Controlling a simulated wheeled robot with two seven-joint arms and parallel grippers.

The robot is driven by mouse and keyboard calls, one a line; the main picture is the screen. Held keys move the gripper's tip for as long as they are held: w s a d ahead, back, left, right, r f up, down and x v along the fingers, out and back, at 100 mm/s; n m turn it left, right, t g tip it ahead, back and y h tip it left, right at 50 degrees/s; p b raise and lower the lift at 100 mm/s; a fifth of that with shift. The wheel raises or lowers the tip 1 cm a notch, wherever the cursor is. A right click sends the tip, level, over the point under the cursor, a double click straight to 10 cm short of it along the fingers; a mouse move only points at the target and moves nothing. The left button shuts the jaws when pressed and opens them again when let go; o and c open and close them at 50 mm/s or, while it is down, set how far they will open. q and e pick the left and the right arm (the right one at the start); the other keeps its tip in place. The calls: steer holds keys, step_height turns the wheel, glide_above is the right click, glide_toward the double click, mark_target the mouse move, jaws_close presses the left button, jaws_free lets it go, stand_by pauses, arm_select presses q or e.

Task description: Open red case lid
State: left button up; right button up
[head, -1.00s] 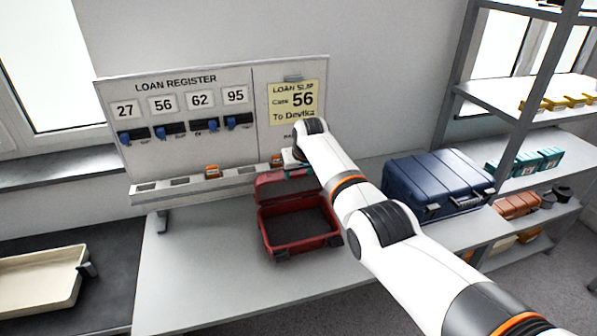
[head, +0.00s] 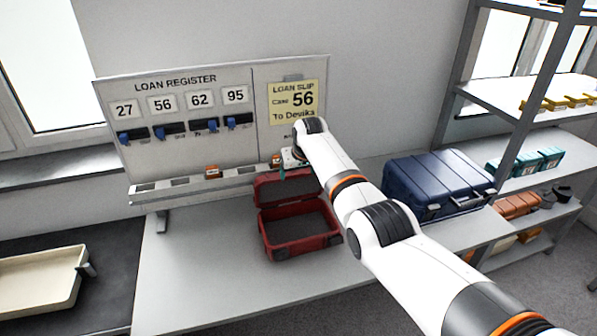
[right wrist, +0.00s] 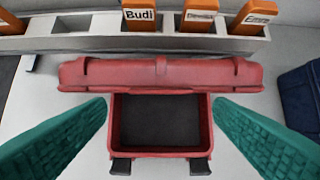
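The red case (head: 300,240) sits on the grey table with its lid (head: 285,188) standing open, tilted back toward the register board. The dark interior shows. In the right wrist view the case (right wrist: 160,152) lies below the lid (right wrist: 160,74), which runs as a red band across the picture. My right gripper (head: 284,170) is above and behind the lid's edge, partly hidden by my arm. In the right wrist view the right gripper's (right wrist: 160,108) teal fingers are wide apart with nothing between them. My left gripper is not in view.
The loan register board (head: 190,125) stands behind the case, with orange name blocks (right wrist: 138,17) in its ledge. A dark blue case (head: 437,183) is to the right, before a shelf rack (head: 520,95). A cream tray (head: 40,280) is at left. The table left of the red case is clear.

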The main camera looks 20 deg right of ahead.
steer(key=shift+f, duration=0.1)
steer(key=b+v, duration=0.2)
steer(key=v, duration=1)
